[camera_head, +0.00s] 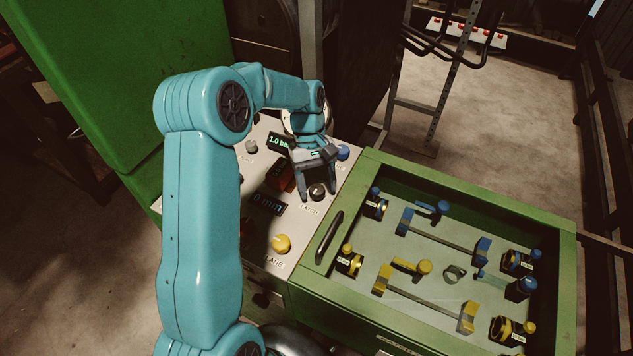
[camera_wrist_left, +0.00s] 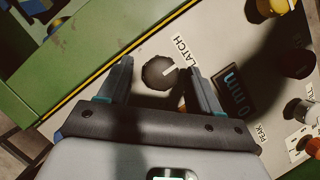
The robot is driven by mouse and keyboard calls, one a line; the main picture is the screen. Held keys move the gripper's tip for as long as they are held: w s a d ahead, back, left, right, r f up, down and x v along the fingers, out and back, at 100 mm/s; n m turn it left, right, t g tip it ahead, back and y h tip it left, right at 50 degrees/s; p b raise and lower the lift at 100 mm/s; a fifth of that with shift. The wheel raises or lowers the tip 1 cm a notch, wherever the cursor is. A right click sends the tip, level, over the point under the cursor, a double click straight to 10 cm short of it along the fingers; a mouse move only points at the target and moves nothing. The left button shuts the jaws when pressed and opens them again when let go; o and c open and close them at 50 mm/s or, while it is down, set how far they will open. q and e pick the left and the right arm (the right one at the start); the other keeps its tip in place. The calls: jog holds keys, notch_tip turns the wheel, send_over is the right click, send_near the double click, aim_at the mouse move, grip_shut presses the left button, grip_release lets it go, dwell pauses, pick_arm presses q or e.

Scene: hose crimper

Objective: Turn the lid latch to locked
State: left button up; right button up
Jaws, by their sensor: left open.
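The latch knob (camera_head: 317,191) is a dark round knob on the grey control panel, with the label LATCH beside it. My right gripper is not in view.
Blue and yellow fittings fill the box. A tall green cabinet (camera_head: 100,80) stands at the left.

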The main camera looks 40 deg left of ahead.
pick_arm(q)
jog(key=shift+s+d+r, duration=0.1)
jog(key=shift+s, duration=0.1)
jog(key=shift+c, duration=0.3)
jog(key=shift+w, duration=0.1)
jog(key=c, duration=1)
jog(key=shift+m, duration=0.4)
jog(key=m+g+y, duration=0.1)
jog(key=m, duration=0.1)
jog(key=shift+w+m, duration=0.1)
jog(key=shift+m, duration=0.3)
jog(key=m+y, duration=0.1)
jog(key=m, duration=0.3)
jog(key=shift+m+g, duration=0.3)
jog(key=shift+g, duration=0.1)
jog(key=m+y, duration=0.2)
jog(key=m, duration=0.2)
jog(key=shift+w+d+m, duration=0.1)
jog(key=shift+d+m, duration=0.05)
jog(key=shift+m, duration=0.15)
jog(key=m+y, duration=0.2)
jog(key=m, duration=0.3)
jog(key=shift+d+b, duration=0.1)
jog(key=shift+b, duration=0.25)
